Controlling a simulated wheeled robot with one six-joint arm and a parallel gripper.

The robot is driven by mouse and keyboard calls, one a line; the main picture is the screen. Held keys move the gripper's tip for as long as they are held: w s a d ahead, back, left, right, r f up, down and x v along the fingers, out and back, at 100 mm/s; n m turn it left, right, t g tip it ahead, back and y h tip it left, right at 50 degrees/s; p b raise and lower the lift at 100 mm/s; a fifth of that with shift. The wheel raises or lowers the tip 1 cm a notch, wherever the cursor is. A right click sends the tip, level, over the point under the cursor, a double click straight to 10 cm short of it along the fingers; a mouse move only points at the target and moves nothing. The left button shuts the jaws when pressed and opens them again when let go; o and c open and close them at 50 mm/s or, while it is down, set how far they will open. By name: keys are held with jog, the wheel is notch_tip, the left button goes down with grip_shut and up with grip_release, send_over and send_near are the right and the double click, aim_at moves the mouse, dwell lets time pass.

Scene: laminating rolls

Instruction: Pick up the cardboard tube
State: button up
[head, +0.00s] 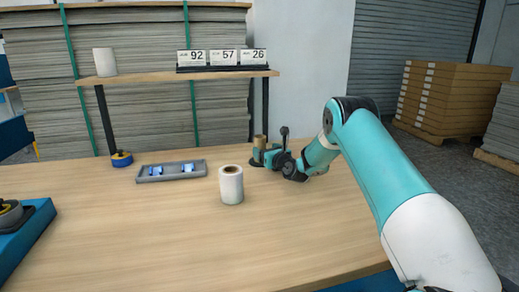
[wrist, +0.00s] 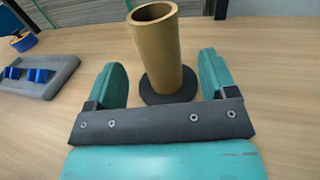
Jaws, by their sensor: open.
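The cardboard tube (wrist: 158,50) is brown, hollow and upright in the wrist view. It stands on a dark round base (wrist: 168,88) on the table. In the head view the tube (head: 260,142) shows small, partly hidden by my gripper (head: 262,156). My gripper also shows in the wrist view (wrist: 165,82), with its two teal fingers open, one on each side of the tube's lower part. Gaps show between the fingers and the tube, so it is not gripped.
A white roll (head: 231,187) stands on the table at front left of my gripper. A grey tray (head: 171,178) with blue pieces lies farther left, near a blue and yellow item (head: 122,159). A raised shelf (head: 180,75) runs behind. The front table is clear.

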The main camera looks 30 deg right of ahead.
aim_at(263, 147)
jog(key=shift+w+r, duration=0.2)
jog(key=shift+w, duration=2.4)
jog(key=c, duration=1)
jog(key=shift+r, duration=0.1)
